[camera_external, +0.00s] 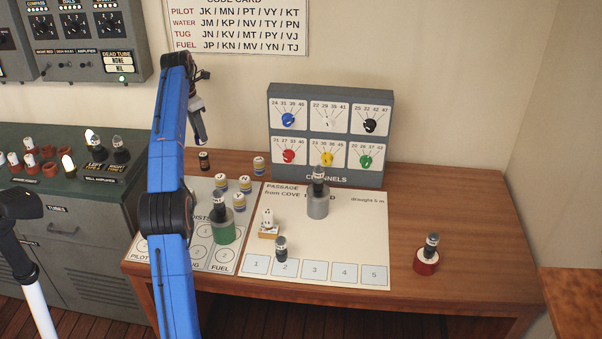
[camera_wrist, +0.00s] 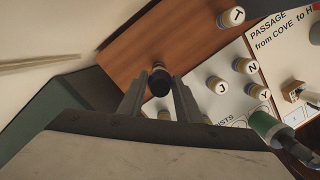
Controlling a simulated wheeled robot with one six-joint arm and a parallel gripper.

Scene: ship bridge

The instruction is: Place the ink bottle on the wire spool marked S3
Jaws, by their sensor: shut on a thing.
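A small dark bottle with a brownish band, which I take to be the ink bottle (camera_external: 204,160), is at the back left of the wooden desk. In the wrist view its dark round top (camera_wrist: 160,82) lies between my fingertips. My gripper (camera_external: 202,142) points down over it and is shut on it; whether the bottle is clear of the desk I cannot tell. No S3 mark is legible. Possible spools are the green cylinder (camera_external: 223,228), the grey cylinder (camera_external: 317,203) and the red cylinder (camera_external: 427,262), each with a dark piece on top.
Several lettered round pieces, such as Y (camera_external: 239,202), stand near the green cylinder. The dial panel (camera_external: 331,136) stands behind. The desk's right side is mostly free.

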